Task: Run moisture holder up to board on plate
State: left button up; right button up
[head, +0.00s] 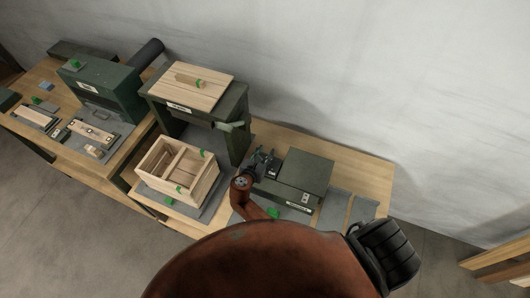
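A dark green station box (302,172) with a white label on its front edge stands on the right part of the bench; the label is too small to read surely. My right gripper (264,160) is dark and small at the box's left side, at the end of my reddish-brown arm. I cannot tell whether its fingers are open or what they touch. A moisture holder cannot be told apart from the dark parts there. A green piece (272,212) shows in front of the box, partly hidden by my arm. No board on a plate can be clearly made out. My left gripper is not in view.
A wooden crate (161,187) with a divider stands on a grey mat left of my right gripper. Behind it is a tall green press (238,106) with a wooden panel (190,86) on top. Another bench (57,148) with fixtures is at far left. The bench's right end (375,174) is clear.

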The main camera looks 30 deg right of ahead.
aim_at(272, 212)
jog(key=k, duration=2)
